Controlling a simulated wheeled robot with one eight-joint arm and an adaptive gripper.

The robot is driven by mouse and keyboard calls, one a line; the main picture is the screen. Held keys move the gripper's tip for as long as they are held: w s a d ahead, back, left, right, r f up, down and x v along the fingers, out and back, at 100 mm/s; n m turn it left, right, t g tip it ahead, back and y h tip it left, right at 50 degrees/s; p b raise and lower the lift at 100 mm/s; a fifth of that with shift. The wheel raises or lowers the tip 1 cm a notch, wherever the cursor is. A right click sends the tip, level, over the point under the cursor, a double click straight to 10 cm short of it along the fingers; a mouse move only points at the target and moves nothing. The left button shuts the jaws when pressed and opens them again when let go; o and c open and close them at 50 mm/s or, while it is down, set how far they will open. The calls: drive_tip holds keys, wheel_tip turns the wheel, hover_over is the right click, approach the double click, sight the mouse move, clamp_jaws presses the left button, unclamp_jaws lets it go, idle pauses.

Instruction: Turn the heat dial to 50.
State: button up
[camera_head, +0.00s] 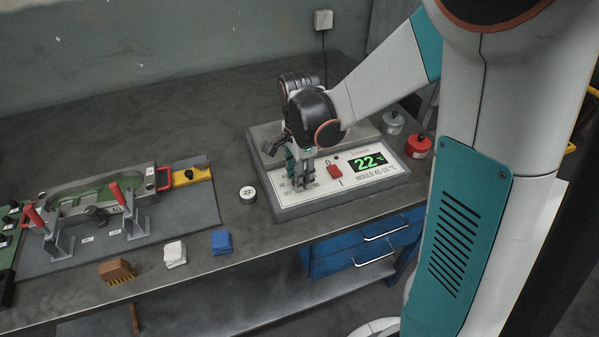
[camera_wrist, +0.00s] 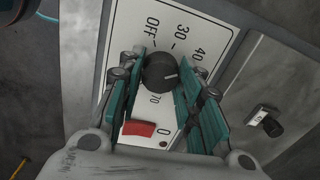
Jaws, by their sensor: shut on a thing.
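The heat dial is a round black knob (camera_wrist: 158,72) on a white panel, seen in the wrist view. The labels OFF, 30, 40 and 70 show around it; others are hidden by the fingers. Its white mark points to the right, below the 40 label, toward the right finger. My gripper (camera_head: 300,184) is over the left part of the control box (camera_head: 335,199) and hides the dial in the head view. Its teal fingers are shut on the dial from both sides. The green display (camera_head: 367,162) reads 22 °C, with MOULD 45-55 °C printed under it.
A red switch (camera_head: 334,171) is right of my gripper; a small round tin (camera_head: 247,194) stands left of the box. A blue block (camera_head: 221,241), a white cloth (camera_head: 175,253), a brush (camera_head: 116,270) and the sole mould (camera_head: 95,197) lie farther left. Red and grey pots stand behind right.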

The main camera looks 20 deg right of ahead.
drive_tip(key=m, duration=0.6)
drive_tip(key=shift+m, duration=0.3)
idle(0.5)
drive_tip(key=o, duration=1.1)
wheel_tip(320, 180, up, 12)
drive_tip(key=shift+f, duration=0.1)
